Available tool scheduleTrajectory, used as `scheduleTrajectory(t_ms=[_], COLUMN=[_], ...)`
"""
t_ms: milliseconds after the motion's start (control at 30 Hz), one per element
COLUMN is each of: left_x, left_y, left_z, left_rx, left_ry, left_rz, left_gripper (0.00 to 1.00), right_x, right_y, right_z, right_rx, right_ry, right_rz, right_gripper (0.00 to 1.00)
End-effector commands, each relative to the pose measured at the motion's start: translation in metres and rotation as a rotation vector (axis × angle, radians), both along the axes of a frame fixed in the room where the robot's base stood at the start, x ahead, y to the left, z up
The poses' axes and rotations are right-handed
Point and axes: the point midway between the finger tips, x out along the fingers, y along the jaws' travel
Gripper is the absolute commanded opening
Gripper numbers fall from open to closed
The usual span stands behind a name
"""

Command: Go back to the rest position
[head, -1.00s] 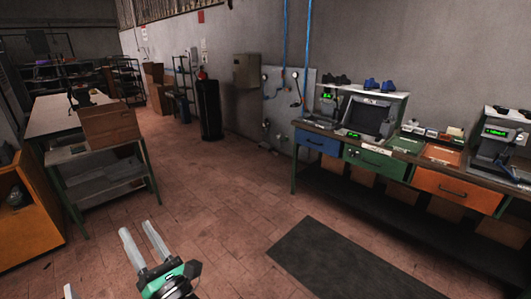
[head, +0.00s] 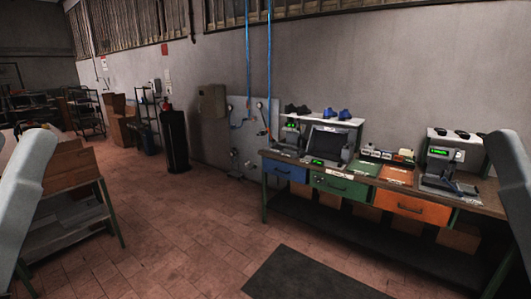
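Neither of my grippers shows in the head view. Grey links of my arms stand tall at the left and right edges of the picture. The workbench (head: 330,168) runs along the wall on the right, with blue, green and orange drawers. A machine with a green display (head: 443,165) stands at its right end, and another small machine with a green display (head: 290,135) at its left end. A dark-screened unit (head: 327,143) sits between them. Blue shoes (head: 343,115) and dark shoes (head: 297,109) rest on a white shelf above.
A dark mat (head: 318,275) lies on the tiled floor before the bench. A table with a brown box (head: 70,165) stands at left, partly hidden by my arm. A black column (head: 174,140) stands by the wall. The floor between is clear.

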Motion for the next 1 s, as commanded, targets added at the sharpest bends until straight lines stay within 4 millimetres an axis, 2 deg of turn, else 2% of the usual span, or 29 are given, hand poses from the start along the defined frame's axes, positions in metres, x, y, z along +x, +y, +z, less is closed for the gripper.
scheduleTrajectory(t_ms=[33, 167, 300, 400, 500, 600, 667, 1000], left_x=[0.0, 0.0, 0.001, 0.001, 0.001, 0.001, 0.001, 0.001], left_y=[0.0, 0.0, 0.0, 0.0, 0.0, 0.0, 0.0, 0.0], left_z=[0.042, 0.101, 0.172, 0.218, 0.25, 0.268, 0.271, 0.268], left_rx=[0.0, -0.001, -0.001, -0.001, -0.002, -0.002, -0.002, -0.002], left_ry=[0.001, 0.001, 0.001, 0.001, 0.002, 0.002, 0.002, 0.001], left_rz=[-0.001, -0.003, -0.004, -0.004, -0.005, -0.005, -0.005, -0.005], left_gripper=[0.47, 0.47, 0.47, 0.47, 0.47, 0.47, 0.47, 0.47], right_x=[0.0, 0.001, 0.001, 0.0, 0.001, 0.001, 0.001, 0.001], right_y=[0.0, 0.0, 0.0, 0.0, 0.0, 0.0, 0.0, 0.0], right_z=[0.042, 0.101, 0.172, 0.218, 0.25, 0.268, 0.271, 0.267], right_rx=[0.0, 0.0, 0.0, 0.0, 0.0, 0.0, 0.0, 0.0], right_ry=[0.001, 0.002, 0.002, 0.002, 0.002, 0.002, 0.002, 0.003], right_rz=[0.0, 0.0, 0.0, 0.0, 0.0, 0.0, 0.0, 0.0], right_gripper=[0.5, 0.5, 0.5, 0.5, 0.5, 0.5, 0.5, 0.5])
